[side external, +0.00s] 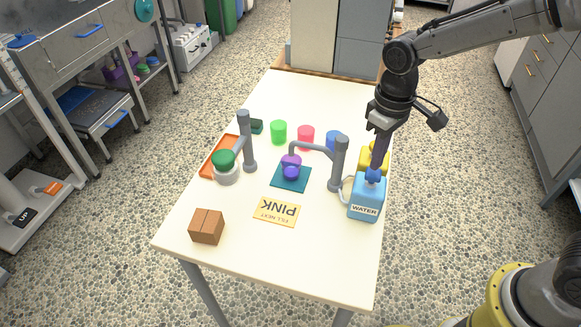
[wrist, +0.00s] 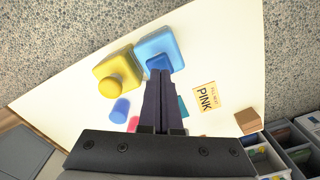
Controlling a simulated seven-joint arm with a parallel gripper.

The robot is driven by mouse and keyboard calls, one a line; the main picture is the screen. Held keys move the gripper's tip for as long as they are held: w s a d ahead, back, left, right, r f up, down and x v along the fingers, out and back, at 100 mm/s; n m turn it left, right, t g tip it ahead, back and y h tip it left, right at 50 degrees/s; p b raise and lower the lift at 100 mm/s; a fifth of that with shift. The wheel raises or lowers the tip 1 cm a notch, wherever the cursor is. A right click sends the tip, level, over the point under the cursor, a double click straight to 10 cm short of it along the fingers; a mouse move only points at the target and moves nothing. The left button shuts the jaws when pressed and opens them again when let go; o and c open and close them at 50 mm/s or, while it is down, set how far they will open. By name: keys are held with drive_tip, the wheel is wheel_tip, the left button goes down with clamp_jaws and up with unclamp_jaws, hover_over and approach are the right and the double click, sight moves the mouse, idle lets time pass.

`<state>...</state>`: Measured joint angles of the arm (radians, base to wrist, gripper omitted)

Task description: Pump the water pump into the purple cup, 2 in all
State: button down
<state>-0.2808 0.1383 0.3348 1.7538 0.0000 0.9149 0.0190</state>
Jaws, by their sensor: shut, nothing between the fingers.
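The blue water pump (side external: 366,197), labelled WATER, stands at the right edge of the table. My gripper (side external: 375,168) is shut and empty, pointing down with its tips at the pump's darker blue head (side external: 373,175). In the wrist view my closed fingers (wrist: 158,76) reach over the blue pump head (wrist: 158,62), and the pump's body (wrist: 163,44) shows beyond; contact is hard to tell. The purple cup (side external: 291,173) stands on a teal mat (side external: 288,185) under the end of a grey spout arm (side external: 318,148). The water level in the cup cannot be seen.
A yellow pump (side external: 376,153) stands close behind the blue one. Green (side external: 279,132), pink (side external: 306,135) and blue (side external: 334,140) cups stand behind the mat. A card (side external: 277,211) reads FILL NEXT PINK. A brown box (side external: 206,226) and a green-topped grey object (side external: 226,167) are left.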

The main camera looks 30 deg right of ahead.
drive_tip(key=shift+f, duration=0.1)
idle(0.3)
drive_tip(key=shift+f, duration=1.4)
drive_tip(key=shift+r, duration=1.5)
drive_tip(key=shift+r, duration=0.1)
drive_tip(key=shift+r, duration=2.9)
